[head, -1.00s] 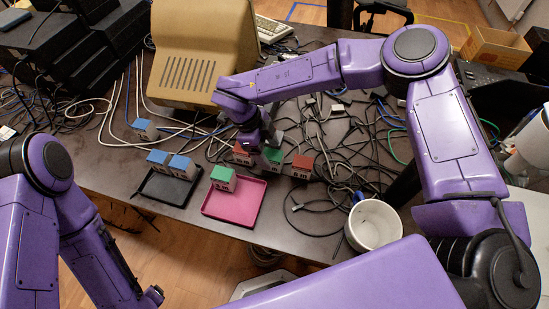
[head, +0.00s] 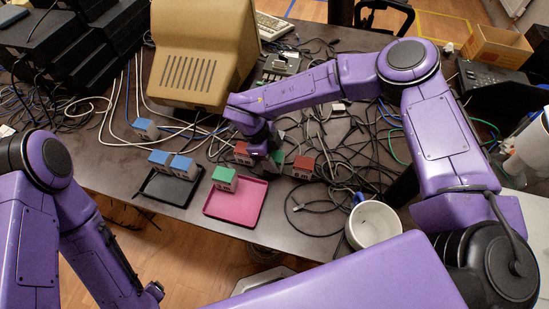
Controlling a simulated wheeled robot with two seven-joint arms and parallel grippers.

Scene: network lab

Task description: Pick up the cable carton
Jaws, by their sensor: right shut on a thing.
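Several small house-like cartons with coloured tops stand on the dark table. My right gripper (head: 264,158) points down among a red-topped carton (head: 242,153), a green-topped carton (head: 279,157) and another red-topped carton (head: 303,166). It is shut on the green-topped carton, which is mostly hidden behind it. Whether that carton is clear of the table I cannot tell. Another green-topped carton (head: 224,178) sits on the pink tray (head: 240,207). Two blue-topped cartons (head: 181,166) sit at the black tray (head: 166,190), and one blue-topped carton (head: 145,128) stands behind.
Tangled cables (head: 345,150) cover the table right of the cartons. Black network boxes (head: 60,65) are stacked at left. A cardboard box (head: 495,46) is at back right.

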